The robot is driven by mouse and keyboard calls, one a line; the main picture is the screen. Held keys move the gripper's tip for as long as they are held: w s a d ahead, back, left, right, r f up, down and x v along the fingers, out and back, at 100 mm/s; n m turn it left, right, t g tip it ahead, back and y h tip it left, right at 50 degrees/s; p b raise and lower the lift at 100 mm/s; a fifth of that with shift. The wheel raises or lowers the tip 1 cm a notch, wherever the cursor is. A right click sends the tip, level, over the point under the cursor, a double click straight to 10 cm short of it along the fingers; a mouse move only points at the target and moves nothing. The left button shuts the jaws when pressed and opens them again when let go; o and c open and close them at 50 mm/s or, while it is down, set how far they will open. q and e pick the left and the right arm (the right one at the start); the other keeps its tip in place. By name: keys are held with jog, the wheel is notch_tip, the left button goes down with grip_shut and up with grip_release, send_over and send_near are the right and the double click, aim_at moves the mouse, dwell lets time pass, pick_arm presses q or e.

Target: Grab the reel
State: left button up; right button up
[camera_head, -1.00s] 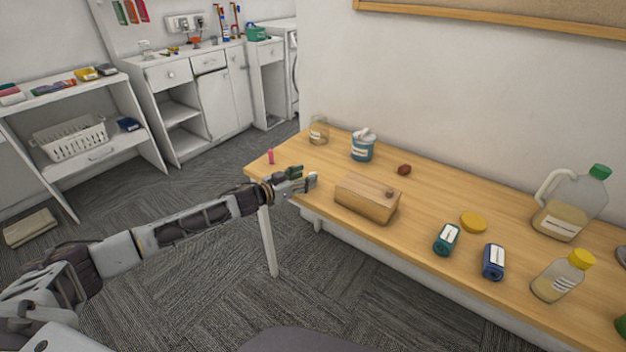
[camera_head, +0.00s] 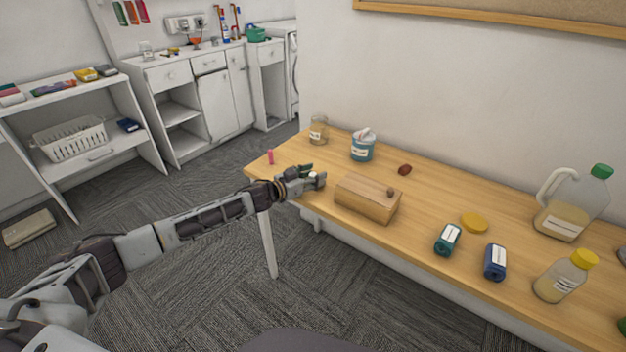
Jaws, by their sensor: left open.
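No reel shows clearly. A small pink upright item (camera_head: 270,156) stands near the left end of the wooden table (camera_head: 440,196); it is too small to tell whether it is the reel. My left gripper (camera_head: 318,178) is open over the table's front-left part, right of the pink item and just left of a wooden block (camera_head: 367,198). I see nothing held between its fingers, though its far side is partly hidden. My right gripper is not in view.
A jar (camera_head: 318,130), a teal tub (camera_head: 362,147) and a brown lump (camera_head: 404,169) are behind the block. To the right are a teal container (camera_head: 447,240), a blue container (camera_head: 495,262), a yellow lid (camera_head: 474,222), a jug (camera_head: 566,222) and a yellow-capped bottle (camera_head: 562,278).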

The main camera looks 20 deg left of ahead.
pick_arm(q)
jog(key=shift+c, duration=0.4)
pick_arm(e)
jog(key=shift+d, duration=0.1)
pick_arm(q)
jog(key=c, duration=0.7)
jog(key=shift+c, duration=0.2)
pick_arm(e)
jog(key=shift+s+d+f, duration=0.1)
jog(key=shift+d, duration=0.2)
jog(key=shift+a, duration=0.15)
